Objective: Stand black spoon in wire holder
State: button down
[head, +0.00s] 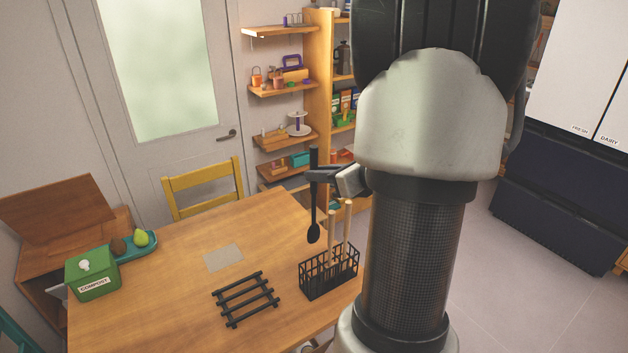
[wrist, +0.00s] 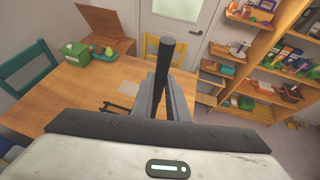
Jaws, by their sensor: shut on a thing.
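The black spoon (head: 314,212) hangs upright in the head view, bowl down, above the table's right part. My gripper (head: 318,174) is shut on its handle near the top. In the wrist view the handle (wrist: 164,70) stands up between my gripper's fingers (wrist: 165,95); the bowl is hidden there. The black wire holder (head: 329,272) stands on the table, below and slightly right of the spoon. Wooden-handled utensils (head: 346,224) stand in the holder. The spoon's bowl appears above the holder's rim; I cannot tell whether it is directly over an opening.
A black slatted rack (head: 246,299) lies left of the holder on the wooden table (head: 180,290). A green compost box (head: 92,272) and a teal tray (head: 136,246) with a pear stand at the left. A yellow chair (head: 203,188) is behind. The table's middle is mostly clear.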

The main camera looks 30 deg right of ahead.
aim_at(315, 230)
notch_tip(315, 230, down, 17)
jog(key=b, duration=1.6)
jog(key=shift+f, duration=0.2)
dwell(0.4)
jog(key=c, duration=1.6)
grip_release()
jog(key=shift+c, duration=0.2)
jog(key=p+v, duration=0.2)
jog(key=v, duration=1.5)
jog(key=shift+s, duration=0.2)
jog(key=shift+r, duration=0.15)
